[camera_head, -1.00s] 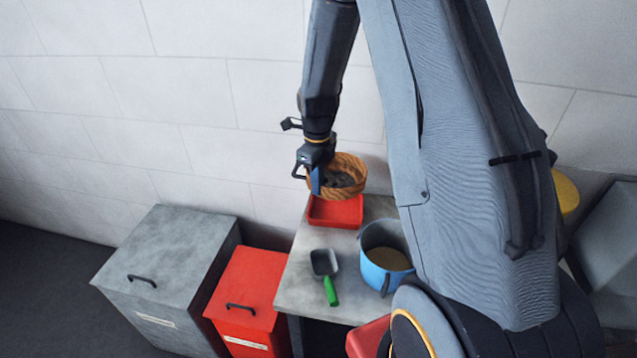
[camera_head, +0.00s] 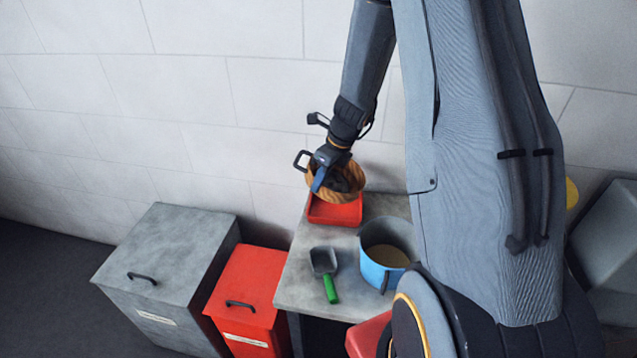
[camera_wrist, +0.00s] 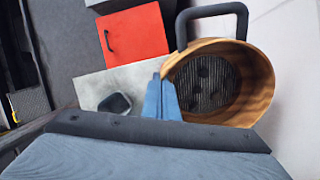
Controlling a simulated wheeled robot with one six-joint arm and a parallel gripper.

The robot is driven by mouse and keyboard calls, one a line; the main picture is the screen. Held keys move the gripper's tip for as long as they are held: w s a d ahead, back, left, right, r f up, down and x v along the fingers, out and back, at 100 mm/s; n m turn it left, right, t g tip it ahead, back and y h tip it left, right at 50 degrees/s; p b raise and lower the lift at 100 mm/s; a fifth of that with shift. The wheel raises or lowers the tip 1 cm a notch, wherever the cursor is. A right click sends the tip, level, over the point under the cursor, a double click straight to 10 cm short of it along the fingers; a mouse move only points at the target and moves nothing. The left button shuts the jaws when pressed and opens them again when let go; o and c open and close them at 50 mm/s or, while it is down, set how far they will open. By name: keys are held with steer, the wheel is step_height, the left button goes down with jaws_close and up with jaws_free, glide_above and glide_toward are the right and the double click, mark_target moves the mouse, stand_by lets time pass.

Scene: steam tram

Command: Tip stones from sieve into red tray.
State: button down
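The wooden round sieve (camera_head: 347,193) hangs in my gripper (camera_head: 319,180), just above the red tray (camera_head: 340,214) on the table. The blue fingers are shut on the sieve's rim. The sieve is tilted in the head view. In the wrist view the fingers (camera_wrist: 162,98) grip the left rim of the sieve (camera_wrist: 258,85), and a few dark stones (camera_wrist: 203,72) lie on its mesh. The red tray is partly hidden by the sieve in the head view, and I cannot tell whether stones lie in it.
On the grey table (camera_head: 300,275) are a scoop with a green handle (camera_head: 330,288) and a blue bucket (camera_head: 378,275) holding sandy material. A red bin (camera_head: 250,285) and a grey bin (camera_head: 170,255) stand left of the table. The wall is close behind the sieve.

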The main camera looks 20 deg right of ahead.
steer(key=shift+d+t+y, duration=0.15)
steer(key=shift+t+y, duration=0.25)
steer(key=shift+y, duration=0.2)
steer(key=shift+f+t+y+b, duration=0.1)
steer(key=shift+t+y+b, duration=0.3)
steer(key=shift+b, duration=0.75)
steer(key=t+y+b, duration=0.1)
steer(key=b, duration=0.2)
steer(key=shift+s+d, duration=0.1)
steer(key=shift+d, duration=0.05)
